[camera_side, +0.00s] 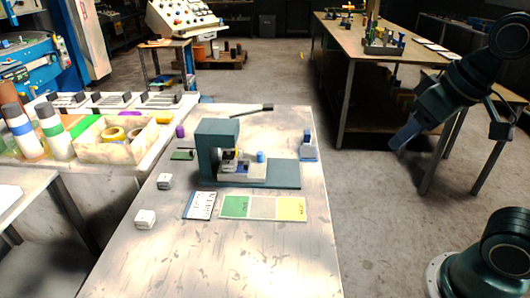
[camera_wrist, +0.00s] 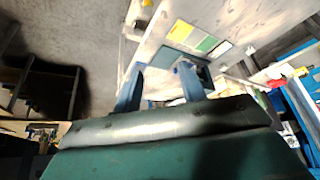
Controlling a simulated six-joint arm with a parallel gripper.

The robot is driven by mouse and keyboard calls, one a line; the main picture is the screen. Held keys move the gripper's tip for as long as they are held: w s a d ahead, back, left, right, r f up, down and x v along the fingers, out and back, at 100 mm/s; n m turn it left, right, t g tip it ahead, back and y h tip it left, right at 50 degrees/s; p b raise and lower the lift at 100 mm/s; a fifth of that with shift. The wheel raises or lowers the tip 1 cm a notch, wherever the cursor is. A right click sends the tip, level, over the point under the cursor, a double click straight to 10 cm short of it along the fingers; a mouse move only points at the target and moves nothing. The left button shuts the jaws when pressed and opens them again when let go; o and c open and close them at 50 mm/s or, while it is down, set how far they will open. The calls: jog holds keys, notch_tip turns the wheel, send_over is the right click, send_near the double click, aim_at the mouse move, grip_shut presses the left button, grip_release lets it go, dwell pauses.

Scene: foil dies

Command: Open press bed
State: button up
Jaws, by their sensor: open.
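The press (camera_side: 218,150) is a dark teal frame standing on a flat teal base near the middle of the table. Its bed area (camera_side: 238,170) shows light grey parts under the head, with a small blue knob (camera_side: 260,156) at the right. The detail of the bed is too small to tell whether it is in or out. My gripper (camera_side: 402,140) is in the air to the right of the table, well apart from the press. In the wrist view its two blue fingers (camera_wrist: 159,84) are spread with nothing seen between them.
A green, grey and yellow mat (camera_side: 263,207) and a printed card (camera_side: 199,205) lie in front of the press. A blue-grey item (camera_side: 308,147) stands behind right. The front of the table is clear.

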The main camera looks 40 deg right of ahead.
jog(key=w+r+m, duration=0.2)
jog(key=w, duration=0.6)
jog(key=m+g+h, duration=0.2)
jog(key=m+h, duration=0.1)
jog(key=m, duration=0.3)
send_over(260, 154)
jog(key=s+a, duration=0.4)
notch_tip(260, 154, down, 13)
jog(key=shift+w+d+f, duration=0.1)
jog(key=shift+w+f, duration=0.05)
jog(key=shift+f, duration=0.05)
jog(key=x, duration=1.3)
jog(key=shift+d+f, duration=0.1)
jog(key=shift+f, duration=0.2)
